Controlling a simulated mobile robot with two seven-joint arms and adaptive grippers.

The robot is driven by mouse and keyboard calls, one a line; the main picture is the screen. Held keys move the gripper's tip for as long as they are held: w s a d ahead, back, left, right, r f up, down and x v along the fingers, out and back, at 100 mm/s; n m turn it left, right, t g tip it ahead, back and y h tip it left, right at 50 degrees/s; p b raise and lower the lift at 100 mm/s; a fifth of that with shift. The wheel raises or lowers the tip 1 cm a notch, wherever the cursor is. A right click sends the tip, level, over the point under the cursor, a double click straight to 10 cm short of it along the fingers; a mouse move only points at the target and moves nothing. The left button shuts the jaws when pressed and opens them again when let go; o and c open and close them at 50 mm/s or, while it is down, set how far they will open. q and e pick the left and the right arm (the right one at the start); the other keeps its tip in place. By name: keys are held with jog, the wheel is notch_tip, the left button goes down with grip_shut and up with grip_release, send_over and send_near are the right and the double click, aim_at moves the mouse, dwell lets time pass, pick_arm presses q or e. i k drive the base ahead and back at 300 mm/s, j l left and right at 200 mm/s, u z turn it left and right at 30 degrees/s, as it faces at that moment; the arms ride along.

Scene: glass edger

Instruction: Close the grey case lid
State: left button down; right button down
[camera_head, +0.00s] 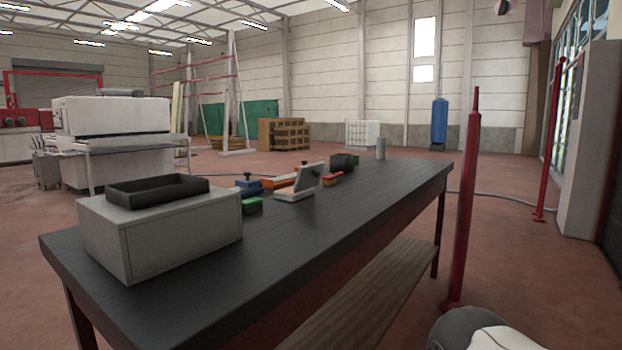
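A small grey case (291,195) sits around the middle of the dark table. Its lid (309,178) stands raised, tilted up at the right side of the case. The inside of the case shows a light tan tone, but its contents are too small to tell. Neither of my grippers shows in the head view. A rounded dark and white part of my own body shows at the bottom right edge, apart from the case.
A large grey box (165,240) bearing a black tray (158,201) stands at the table's left end. Green (252,206), blue and red-orange items lie near the case. A dark round item (343,161) and grey cylinder (380,148) stand farther back. The table's near right is clear. A red post (466,200) stands beside it.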

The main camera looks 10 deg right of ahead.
aim_at(309, 176)
jog(key=i+l+u, duration=0.2)
jog(key=l, duration=0.25)
jog(key=l+u, duration=0.25)
jog(key=l, duration=0.2)
jog(key=i+l+u, duration=0.2)
jog(key=l, duration=0.35)
jog(key=k+j, duration=0.05)
